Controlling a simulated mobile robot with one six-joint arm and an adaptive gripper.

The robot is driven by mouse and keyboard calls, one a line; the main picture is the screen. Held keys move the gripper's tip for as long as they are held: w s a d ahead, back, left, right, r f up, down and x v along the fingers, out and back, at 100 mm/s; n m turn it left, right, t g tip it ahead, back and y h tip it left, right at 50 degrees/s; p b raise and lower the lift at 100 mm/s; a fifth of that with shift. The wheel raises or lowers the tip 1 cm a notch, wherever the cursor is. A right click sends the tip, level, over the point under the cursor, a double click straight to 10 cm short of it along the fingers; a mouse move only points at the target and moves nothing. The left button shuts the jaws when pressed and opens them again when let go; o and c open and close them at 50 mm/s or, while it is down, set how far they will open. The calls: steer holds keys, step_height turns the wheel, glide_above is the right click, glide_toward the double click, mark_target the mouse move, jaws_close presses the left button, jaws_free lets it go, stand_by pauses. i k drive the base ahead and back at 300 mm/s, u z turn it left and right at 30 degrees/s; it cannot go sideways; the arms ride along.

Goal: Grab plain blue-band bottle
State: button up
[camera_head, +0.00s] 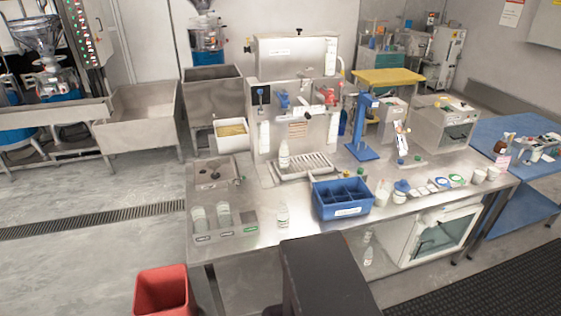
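A small clear bottle (283,215) stands upright on the steel table, left of the blue divided bin. Another clear bottle (284,156) stands near the left end of the drip grate. Two more pale bottles or cups, one on the left (199,218) and one on the right (224,213), stand in the left steel tray. The bands are too small to read, so I cannot tell which bottle is the plain blue-band one. My gripper is not in view.
The blue divided bin (341,197) stands near the steel table's (267,235) front edge. White cups (384,193) and small lids line the right side. A blue stand (362,130) rises behind. A red bin (163,290) is on the floor at front left.

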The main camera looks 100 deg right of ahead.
mark_target(283, 152)
steer(key=i, duration=0.45)
steer(key=u, duration=0.75)
steer(key=k, duration=0.15)
steer(key=z, duration=3.75)
steer(key=i, duration=0.55)
steer(key=z, duration=0.1)
